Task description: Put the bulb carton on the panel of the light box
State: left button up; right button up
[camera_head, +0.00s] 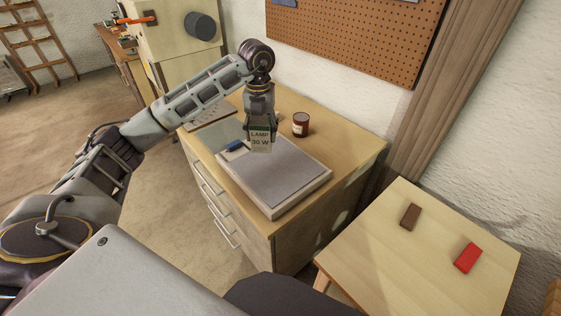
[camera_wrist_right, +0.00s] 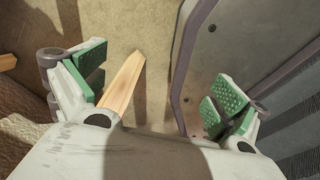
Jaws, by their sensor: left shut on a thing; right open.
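The bulb carton (camera_head: 260,141), a small pale box with a dark top and the words "LAMP 30 W", is upright in my left gripper (camera_head: 260,122). My left gripper is shut on it from above. The light box (camera_head: 318,185) lies on the wooden cabinet, with a flat grey panel (camera_head: 270,175) on top. The carton shows over the panel's far left part; whether it touches the panel I cannot tell. My right gripper (camera_wrist_right: 165,100) shows in the right wrist view, open and empty, with green pads, above the floor.
A blue object (camera_head: 235,146) lies left of the carton. A dark red jar (camera_head: 300,124) stands behind the light box on the cabinet top (camera_head: 345,150). A separate wooden table (camera_head: 400,260) at right holds a brown block (camera_head: 410,216) and a red block (camera_head: 467,258).

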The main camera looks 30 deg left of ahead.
aim_at(263, 148)
pick_arm(q)
jog(key=shift+r, duration=0.1)
notch_tip(263, 148, down, 6)
jog(key=shift+r, duration=0.1)
jog(key=shift+f, duration=0.4)
jog(key=shift+f+p, duration=0.3)
notch_tip(263, 148, down, 2)
jog(key=shift+f, duration=0.4)
pick_arm(e)
jog(key=shift+s+a+r, duration=0.2)
jog(key=shift+s, duration=0.2)
jog(key=shift+s+a+r, duration=0.15)
jog(key=shift+s, duration=0.25)
